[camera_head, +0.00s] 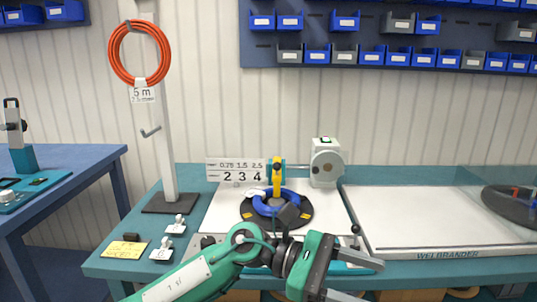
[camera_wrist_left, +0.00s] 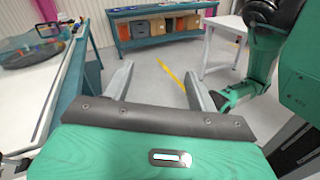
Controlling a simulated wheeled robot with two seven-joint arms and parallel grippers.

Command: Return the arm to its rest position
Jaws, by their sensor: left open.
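My left arm (camera_head: 190,280) comes in from the lower left of the head view, above the front edge of the teal workbench (camera_head: 420,268). My left gripper (camera_head: 368,281) points to the right, in front of the bench, with its fingers apart. A green and black arm link (camera_wrist_left: 262,60), which looks like part of my right arm, shows at the right there. My right gripper cannot be made out.
A blue cable coil (camera_head: 277,203) lies on a black disc behind my arm. An orange cable coil (camera_head: 113,52) hangs on a post. A white board (camera_head: 430,215) lies on the bench at right. In the left wrist view, a shelf with boxes (camera_wrist_left: 160,24) stands across open floor.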

